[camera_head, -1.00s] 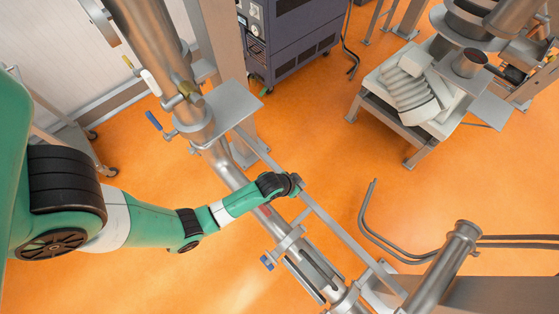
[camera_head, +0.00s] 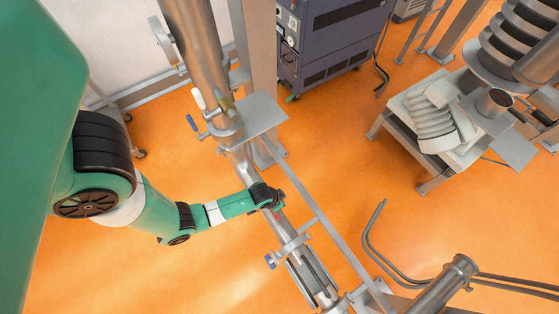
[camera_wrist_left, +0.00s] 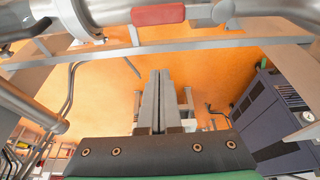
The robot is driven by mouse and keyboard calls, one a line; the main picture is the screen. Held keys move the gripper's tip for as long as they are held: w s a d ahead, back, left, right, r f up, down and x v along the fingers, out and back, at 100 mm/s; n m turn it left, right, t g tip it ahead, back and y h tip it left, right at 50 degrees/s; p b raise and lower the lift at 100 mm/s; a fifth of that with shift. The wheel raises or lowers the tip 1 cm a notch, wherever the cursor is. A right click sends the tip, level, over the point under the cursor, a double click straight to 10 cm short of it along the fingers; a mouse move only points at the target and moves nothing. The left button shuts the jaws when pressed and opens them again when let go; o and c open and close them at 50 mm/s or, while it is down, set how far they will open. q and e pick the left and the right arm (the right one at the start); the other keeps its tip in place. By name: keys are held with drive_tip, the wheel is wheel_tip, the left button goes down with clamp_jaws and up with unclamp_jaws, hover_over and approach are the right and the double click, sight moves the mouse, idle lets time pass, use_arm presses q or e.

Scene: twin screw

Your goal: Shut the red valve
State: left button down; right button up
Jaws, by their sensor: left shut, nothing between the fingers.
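The red valve handle (camera_wrist_left: 158,14) shows at the top of the left wrist view, lying lengthwise along a steel pipe (camera_wrist_left: 110,14). In the head view it is mostly hidden by my left wrist. My left gripper (camera_wrist_left: 158,72) is shut and empty, with its two fingers side by side. Its tips appear below the red handle in the wrist view, with a gap between them in the picture. In the head view my left gripper (camera_head: 280,200) is beside the long steel pipe, its fingers barely visible. My right gripper is not in view.
Blue-handled valves (camera_head: 193,124) sit farther along the pipework. A flat metal rail (camera_head: 320,220) runs beside the pipe, and a square plate (camera_head: 262,112) sticks out above. A dark cabinet (camera_head: 335,35) stands behind.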

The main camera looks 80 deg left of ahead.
use_arm(q)
drive_tip(key=f+b, duration=0.1)
drive_tip(key=f, duration=0.4)
drive_tip(key=f+b, duration=0.1)
drive_tip(key=f, duration=0.1)
drive_tip(key=shift+s+d+f+b, duration=0.1)
drive_tip(key=shift+s+f+b, duration=0.2)
drive_tip(key=shift+f+b, duration=0.1)
drive_tip(key=shift+s+d, duration=0.15)
drive_tip(key=shift+s, duration=0.15)
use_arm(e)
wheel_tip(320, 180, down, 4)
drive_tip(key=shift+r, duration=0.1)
